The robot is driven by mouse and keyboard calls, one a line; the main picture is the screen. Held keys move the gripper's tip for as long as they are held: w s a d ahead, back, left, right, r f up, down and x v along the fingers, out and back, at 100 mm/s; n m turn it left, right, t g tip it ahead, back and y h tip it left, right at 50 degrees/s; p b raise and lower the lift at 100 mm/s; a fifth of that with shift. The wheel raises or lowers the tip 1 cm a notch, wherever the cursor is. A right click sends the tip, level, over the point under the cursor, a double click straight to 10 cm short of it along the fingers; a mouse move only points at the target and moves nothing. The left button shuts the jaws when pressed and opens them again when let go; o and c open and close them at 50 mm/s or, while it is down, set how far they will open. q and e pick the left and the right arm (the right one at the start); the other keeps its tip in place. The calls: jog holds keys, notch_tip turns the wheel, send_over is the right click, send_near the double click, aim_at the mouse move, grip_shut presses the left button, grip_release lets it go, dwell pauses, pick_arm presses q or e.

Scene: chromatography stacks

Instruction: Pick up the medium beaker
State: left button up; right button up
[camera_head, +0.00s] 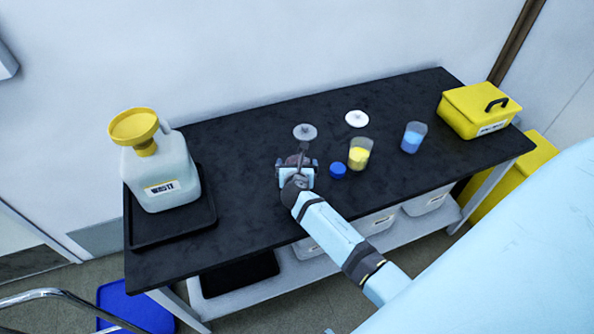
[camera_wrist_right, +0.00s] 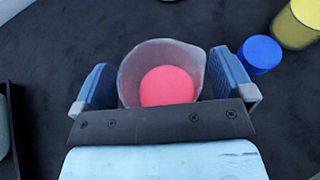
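In the right wrist view, a clear beaker (camera_wrist_right: 162,55) with a pink-red fill stands between the two blue fingers of my right gripper (camera_wrist_right: 163,85). The fingers are spread wide, one on each side of the beaker, close to its wall. In the head view, my right gripper (camera_head: 297,168) is low over the middle of the black table and hides most of this beaker. A beaker with yellow fill (camera_head: 359,155) and a beaker with blue fill (camera_head: 413,137) stand to its right. My left gripper is not in view.
A small blue cap (camera_head: 338,171) lies just right of the right gripper. A grey disc (camera_head: 305,131) and a white disc (camera_head: 357,118) are behind. A waste jug with yellow funnel (camera_head: 160,172) stands on a black tray (camera_head: 174,234) at left; a yellow box (camera_head: 478,108) is at right.

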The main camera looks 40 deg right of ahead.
jog(key=c, duration=1)
jog(key=shift+r, duration=0.15)
